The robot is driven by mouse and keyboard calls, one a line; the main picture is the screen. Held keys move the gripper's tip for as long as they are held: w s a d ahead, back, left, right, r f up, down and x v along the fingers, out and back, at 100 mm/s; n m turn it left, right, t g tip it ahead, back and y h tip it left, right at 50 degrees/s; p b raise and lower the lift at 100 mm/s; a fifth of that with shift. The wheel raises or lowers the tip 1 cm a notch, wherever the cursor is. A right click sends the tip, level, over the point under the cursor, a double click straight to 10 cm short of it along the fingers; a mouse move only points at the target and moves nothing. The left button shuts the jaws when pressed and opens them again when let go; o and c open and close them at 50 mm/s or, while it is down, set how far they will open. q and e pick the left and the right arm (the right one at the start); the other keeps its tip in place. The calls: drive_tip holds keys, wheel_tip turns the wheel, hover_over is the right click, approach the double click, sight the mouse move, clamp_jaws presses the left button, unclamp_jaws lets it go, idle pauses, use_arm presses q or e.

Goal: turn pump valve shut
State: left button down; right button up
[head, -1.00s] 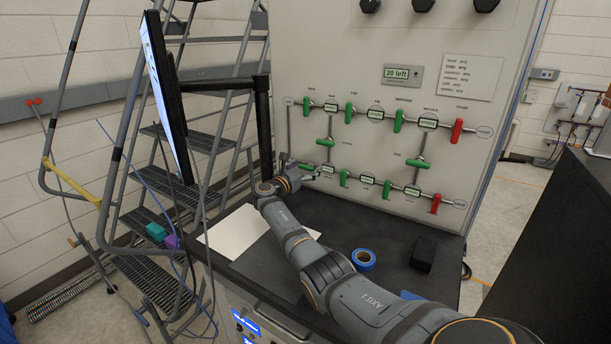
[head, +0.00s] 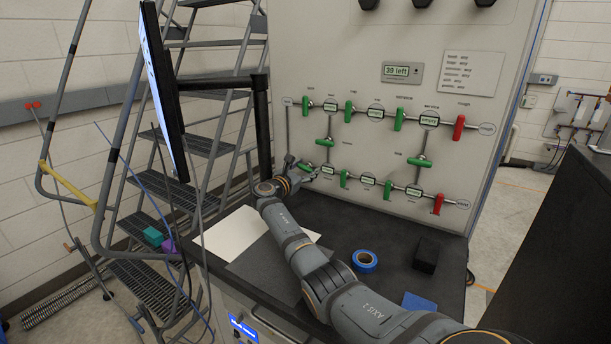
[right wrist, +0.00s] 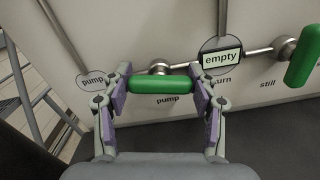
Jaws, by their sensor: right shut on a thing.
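The pump valve's green handle (right wrist: 160,85) lies across the right wrist view, nearly in line with its pipe, above the printed word "pump". My right gripper (right wrist: 162,92) is shut on it, with a purple-padded finger at each end of the handle. In the head view my right gripper (head: 300,170) is at the left end of the lower valve row on the panel, and it largely hides the pump handle. The round "pump" label (right wrist: 92,80) is left of the valve. My left gripper is not in view.
The "still" valve's green handle (right wrist: 303,55) stands crosswise to the pipe at right, beyond an "empty" display (right wrist: 221,58). Other green and red handles cover the panel (head: 450,110). Blue tape (head: 365,261) and a black block (head: 426,255) lie on the bench. A monitor (head: 163,90) stands left.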

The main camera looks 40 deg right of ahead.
drive_tip(key=o, duration=1.2)
drive_tip(key=shift+a, duration=0.1)
drive_tip(key=shift+c, duration=0.2)
